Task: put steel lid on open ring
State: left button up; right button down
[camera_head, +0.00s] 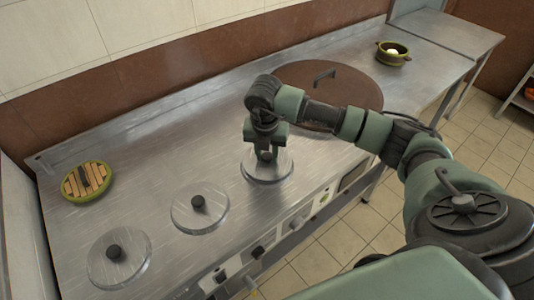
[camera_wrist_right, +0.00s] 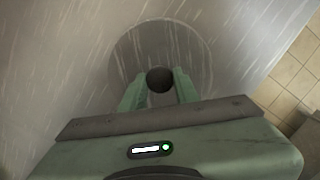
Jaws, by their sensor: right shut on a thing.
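My right gripper (camera_head: 265,153) is shut on the dark knob (camera_wrist_right: 160,80) of a round steel lid (camera_head: 282,168). The lid is at the right end of a row of lids on the steel counter (camera_head: 160,165). In the right wrist view the lid (camera_wrist_right: 190,45) lies flat below the fingers, with the knob between them. An edge shows just under the lid's front, but the lid hides any ring beneath it. I cannot tell whether it rests or hangs slightly above. My left gripper is out of view.
Two more steel lids with dark knobs, a middle one (camera_head: 184,212) and a left one (camera_head: 102,268), sit on the counter. A large brown lid (camera_head: 355,88) lies behind my right arm. A small pot (camera_head: 392,54) stands far right.

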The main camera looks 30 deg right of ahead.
aim_at(266, 166)
jog(key=shift+f+b, duration=0.45)
jog(key=shift+f, duration=0.15)
jog(key=c, duration=1.3)
grip_release()
jog(key=shift+c, duration=0.2)
jog(key=shift+r, duration=0.1)
notch_tip(266, 166, up, 11)
jog(key=s+a+p, duration=0.1)
jog(key=p, duration=0.7)
jog(key=shift+s+a, duration=0.1)
